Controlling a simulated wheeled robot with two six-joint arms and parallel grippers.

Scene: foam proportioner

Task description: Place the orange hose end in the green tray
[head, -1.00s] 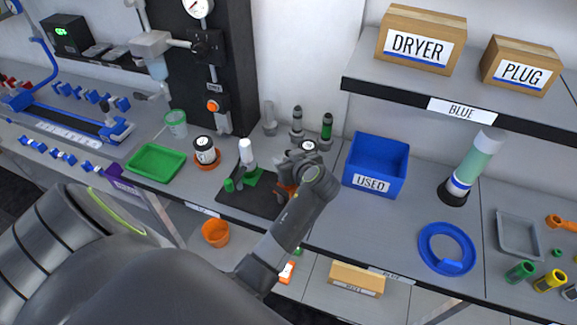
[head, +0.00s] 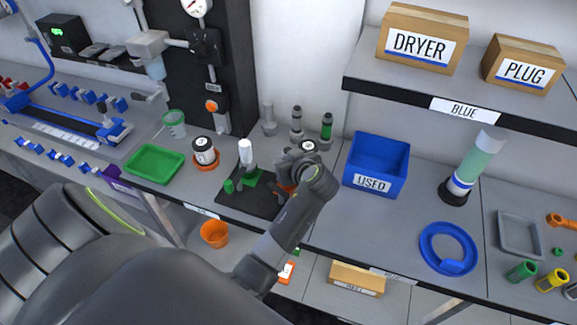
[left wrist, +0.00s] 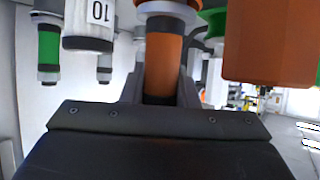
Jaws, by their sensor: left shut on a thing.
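The green tray (head: 155,164) lies on the bench at the left in the head view and looks empty. My left gripper (head: 289,183) is over the dark mat right of the tray, mostly covered by its own wrist. In the left wrist view the jaws (left wrist: 162,88) are shut on an orange cylindrical piece (left wrist: 164,55), which I take to be the orange hose end. In the head view only a small bit of orange (head: 284,188) shows beside the gripper. I cannot tell whether it touches the mat. My right gripper is not in view.
A dark mat (head: 240,204) holds a white-topped bottle (head: 246,153) and green parts. A labelled jar on an orange base (head: 204,152) stands between mat and tray. A blue USED bin (head: 375,160) is right of the gripper. A large orange object (left wrist: 270,45) is close in the left wrist view.

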